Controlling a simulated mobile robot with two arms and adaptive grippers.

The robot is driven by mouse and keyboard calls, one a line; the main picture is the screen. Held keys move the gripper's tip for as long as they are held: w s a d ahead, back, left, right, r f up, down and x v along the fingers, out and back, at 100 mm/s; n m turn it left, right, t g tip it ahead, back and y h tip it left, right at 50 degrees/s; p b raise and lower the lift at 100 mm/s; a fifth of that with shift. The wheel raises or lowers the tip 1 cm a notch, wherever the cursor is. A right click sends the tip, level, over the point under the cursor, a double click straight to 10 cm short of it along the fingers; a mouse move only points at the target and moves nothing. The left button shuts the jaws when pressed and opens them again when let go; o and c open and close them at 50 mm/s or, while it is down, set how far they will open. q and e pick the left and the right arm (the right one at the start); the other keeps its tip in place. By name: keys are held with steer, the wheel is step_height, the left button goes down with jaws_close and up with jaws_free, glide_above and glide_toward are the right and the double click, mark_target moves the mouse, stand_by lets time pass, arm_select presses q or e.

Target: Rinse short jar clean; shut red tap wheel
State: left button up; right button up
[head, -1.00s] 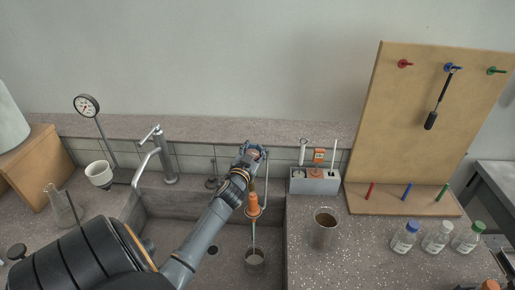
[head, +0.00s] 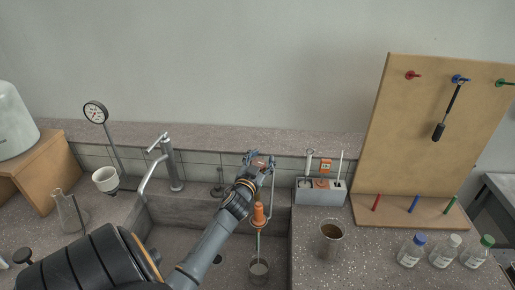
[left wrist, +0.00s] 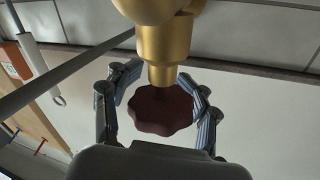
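The red tap wheel (left wrist: 163,110) is a dark red lobed knob on a brass stem in the left wrist view. My left gripper (head: 259,160) is at this wheel, above the sink; in the left wrist view its fingers (left wrist: 160,100) stand on both sides of it. A gap shows on the left side; the right finger is very close, and contact there is unclear. The orange tap nozzle (head: 258,213) hangs below, with a thin pale stream under it. A short jar (head: 259,272) stands in the sink beneath the stream; its contents are unclear. My right gripper is out of view.
The stone sink (head: 165,213) has a chrome faucet (head: 172,167) at its left. A beaker of brown liquid (head: 331,238), a grey holder (head: 320,194) and several capped bottles (head: 445,251) stand right of it. A pegboard (head: 420,140) rises behind. A flask (head: 68,212) and white cup (head: 105,180) are left.

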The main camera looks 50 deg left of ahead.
arm_select(q)
steer(key=v, duration=1.1)
steer(key=shift+s+d, duration=0.15)
steer(key=shift+s, duration=0.15)
